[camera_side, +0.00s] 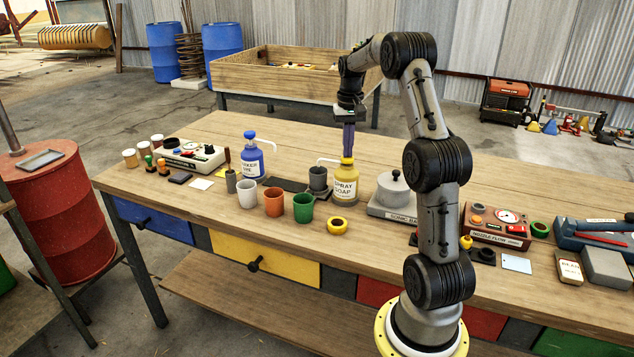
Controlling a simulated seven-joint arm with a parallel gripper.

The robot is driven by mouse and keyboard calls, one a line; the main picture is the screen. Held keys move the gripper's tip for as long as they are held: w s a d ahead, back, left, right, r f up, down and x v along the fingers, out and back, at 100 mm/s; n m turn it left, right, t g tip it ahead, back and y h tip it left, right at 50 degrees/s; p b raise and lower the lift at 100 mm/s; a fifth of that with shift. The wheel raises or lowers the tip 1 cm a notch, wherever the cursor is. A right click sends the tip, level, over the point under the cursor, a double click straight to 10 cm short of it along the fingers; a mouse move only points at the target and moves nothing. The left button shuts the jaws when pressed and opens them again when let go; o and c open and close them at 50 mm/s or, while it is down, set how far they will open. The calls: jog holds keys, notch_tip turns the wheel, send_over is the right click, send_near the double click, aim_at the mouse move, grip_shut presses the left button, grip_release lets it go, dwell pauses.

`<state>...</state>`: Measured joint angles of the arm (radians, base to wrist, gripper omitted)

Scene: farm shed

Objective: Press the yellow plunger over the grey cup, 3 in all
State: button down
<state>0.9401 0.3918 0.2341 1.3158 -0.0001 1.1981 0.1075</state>
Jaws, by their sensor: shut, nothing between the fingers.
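The yellow bottle (345,189), labelled as spray soap, stands upright on the bench. Its yellow plunger (347,162) is on top, and its white spout (327,161) reaches left over the grey cup (318,179). The grey cup stands upright on a dark pad (292,185); its inside is too small to read. My gripper (348,154) is shut and empty, pointing straight down with its purple fingers right over the plunger. The fingertips are at the plunger's top; I cannot tell whether they touch it.
A blue pump bottle (252,158) stands to the left. White (247,193), orange (273,202) and green (303,207) cups stand in front, with a yellow ring (337,226) nearby. A grey lidded device (394,193) is close on the right. Bare wood lies behind the bottles.

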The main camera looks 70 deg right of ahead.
jog(key=shift+r, duration=1.9)
jog(key=shift+f, duration=0.15)
jog(key=shift+f, duration=1.85)
jog(key=shift+r, duration=2)
jog(key=shift+r, duration=3)
